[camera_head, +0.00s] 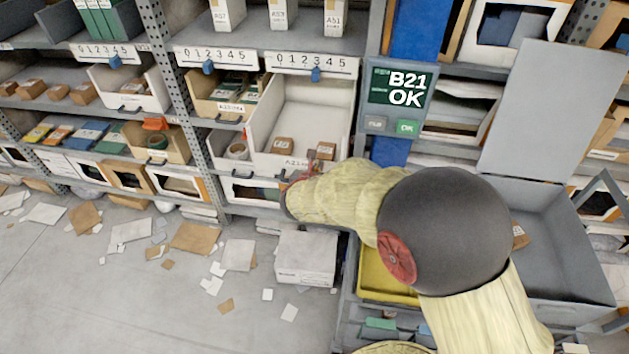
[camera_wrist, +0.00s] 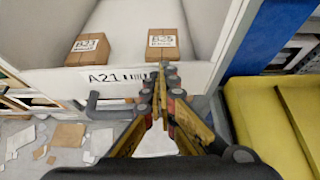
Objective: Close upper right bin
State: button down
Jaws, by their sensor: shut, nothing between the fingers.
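The upper right bin is a white drawer (camera_head: 270,163) standing pulled out below a 0–5 scale strip. Its front carries the label A21, which also shows on the drawer front in the wrist view (camera_wrist: 45,80). Two small brown boxes (camera_head: 283,145) (camera_head: 326,151) lie inside near the front. My gripper (camera_head: 312,168) is at the drawer's front, right of the label. In the wrist view its fingers (camera_wrist: 162,68) are together and empty, overlapping the front edge. I cannot tell whether they touch it. A dark handle (camera_wrist: 93,102) shows left of the fingers.
A screen (camera_head: 400,97) reading "B21 OK" stands right of the bin. A yellow tote (camera_head: 385,290) and a grey open-lidded crate (camera_head: 560,245) stand at the right. A white box (camera_head: 305,262) and scattered papers lie on the floor.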

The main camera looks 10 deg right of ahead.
send_over(328, 135)
jog(key=shift+s, duration=0.45)
jog(key=shift+w+d+p, duration=0.1)
jog(key=shift+w+p, duration=0.2)
jog(key=shift+w, duration=0.05)
jog(key=shift+r, duration=0.1)
